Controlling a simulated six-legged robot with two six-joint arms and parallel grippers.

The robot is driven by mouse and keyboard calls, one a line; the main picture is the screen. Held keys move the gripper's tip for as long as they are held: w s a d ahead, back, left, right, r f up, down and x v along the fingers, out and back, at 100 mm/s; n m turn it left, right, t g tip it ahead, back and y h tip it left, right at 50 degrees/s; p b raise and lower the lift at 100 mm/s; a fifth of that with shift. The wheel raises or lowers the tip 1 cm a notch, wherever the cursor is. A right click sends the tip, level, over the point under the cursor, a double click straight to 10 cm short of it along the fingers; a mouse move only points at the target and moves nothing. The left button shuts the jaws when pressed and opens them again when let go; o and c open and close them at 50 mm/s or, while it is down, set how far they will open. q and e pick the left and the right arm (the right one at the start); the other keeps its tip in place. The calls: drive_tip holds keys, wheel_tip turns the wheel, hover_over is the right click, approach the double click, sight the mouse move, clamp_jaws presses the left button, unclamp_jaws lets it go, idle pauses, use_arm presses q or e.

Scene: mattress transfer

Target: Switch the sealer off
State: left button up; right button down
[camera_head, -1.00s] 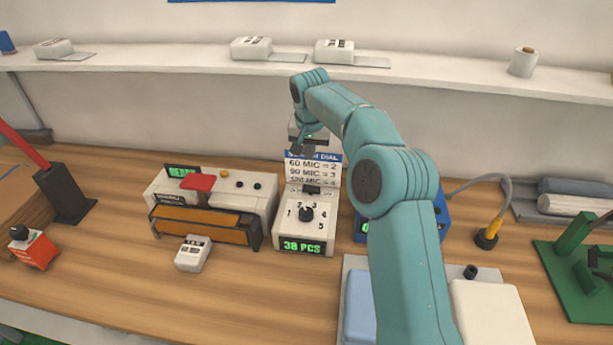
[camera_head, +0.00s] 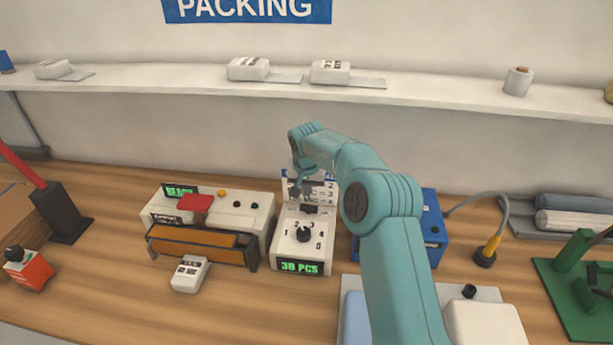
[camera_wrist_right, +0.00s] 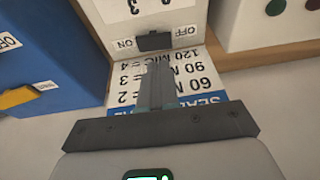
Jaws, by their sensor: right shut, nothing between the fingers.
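The sealer (camera_head: 225,212) is a white box with an orange-brown bar, a red handle and a lit green display. To its right, a white dial box (camera_head: 289,253) carries a black knob (camera_head: 303,234) numbered 1 to 5 and a green PCS display. A black rocker switch (camera_wrist_right: 155,41) sits between ON and OFF labels on this box in the right wrist view. My right gripper (camera_head: 297,190) is shut and empty, over the printed dial sign (camera_wrist_right: 200,88) behind the box. Its fingertips (camera_wrist_right: 155,68) appear just short of the switch; contact cannot be told. My left gripper is out of view.
A blue box (camera_head: 430,232) with its own OFF label stands close right of the dial box, partly behind my right arm. A small white labelled packet (camera_head: 190,274) lies before the sealer. A shelf (camera_head: 420,96) runs along the wall above.

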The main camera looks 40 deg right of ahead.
sight(304, 207)
drive_tip(key=x, duration=0.3)
drive_tip(key=p+x, duration=0.1)
drive_tip(key=shift+w+a+f, duration=0.1)
drive_tip(key=shift+a+f, duration=0.2)
drive_tip(key=shift+a, duration=0.1)
drive_tip(key=shift+f, duration=0.7)
